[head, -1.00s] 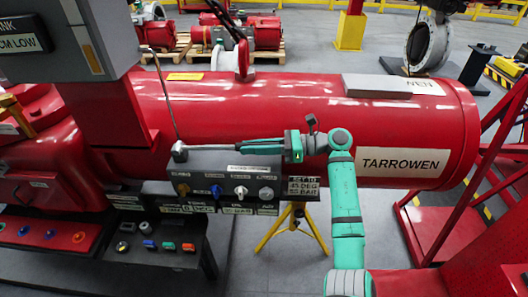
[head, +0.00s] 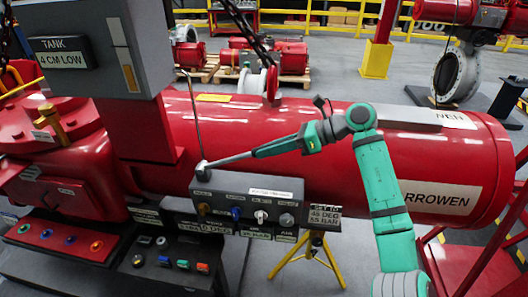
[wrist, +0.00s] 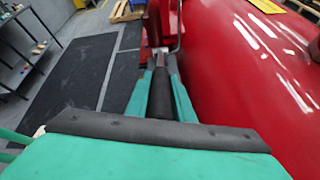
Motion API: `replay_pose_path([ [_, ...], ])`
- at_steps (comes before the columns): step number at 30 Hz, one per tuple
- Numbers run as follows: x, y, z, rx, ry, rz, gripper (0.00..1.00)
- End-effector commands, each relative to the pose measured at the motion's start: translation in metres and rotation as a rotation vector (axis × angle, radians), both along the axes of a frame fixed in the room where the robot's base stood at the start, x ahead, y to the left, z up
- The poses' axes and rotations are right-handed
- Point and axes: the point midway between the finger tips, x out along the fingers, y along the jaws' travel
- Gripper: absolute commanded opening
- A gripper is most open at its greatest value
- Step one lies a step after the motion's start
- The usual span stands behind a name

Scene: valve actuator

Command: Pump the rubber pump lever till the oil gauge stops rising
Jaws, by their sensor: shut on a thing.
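The pump lever (head: 228,160) is a grey rod running from a round pivot on the grey control box (head: 240,185) up to the right, in front of the red tank. My gripper (head: 256,152) is shut around its outer part. In the wrist view the lever's dark grip (wrist: 158,95) runs between the two teal fingers of my gripper (wrist: 160,85). A narrow upright strip (head: 125,57), perhaps the oil gauge, sits on the grey cabinet at upper left. It has a yellowish patch low down; its exact level is too small to read. A sign (head: 62,52) beside it reads TANK 4 CM LOW.
The long red tank (head: 340,140) fills the space behind the lever. A thin upright rod (head: 192,112) rises by the pivot. The control box has several knobs along its front. A yellow stand (head: 307,257) is beneath.

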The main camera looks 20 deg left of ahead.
Motion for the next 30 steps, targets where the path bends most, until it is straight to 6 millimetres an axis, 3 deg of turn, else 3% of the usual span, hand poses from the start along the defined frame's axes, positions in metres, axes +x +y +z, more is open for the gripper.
replay_pose_path([
  [5,0.0,0.001,0.003,0.007,-0.001,0.0,0.0],
  [6,0.0,0.001,0.002,0.007,-0.002,-0.001,0.28],
  [8,0.0,0.001,0.002,0.007,-0.001,-0.002,0.4],
  [20,0.002,-0.005,0.004,0.003,0.0,0.0,0.4],
  [30,0.017,-0.055,0.03,0.002,-0.001,-0.003,0.4],
])
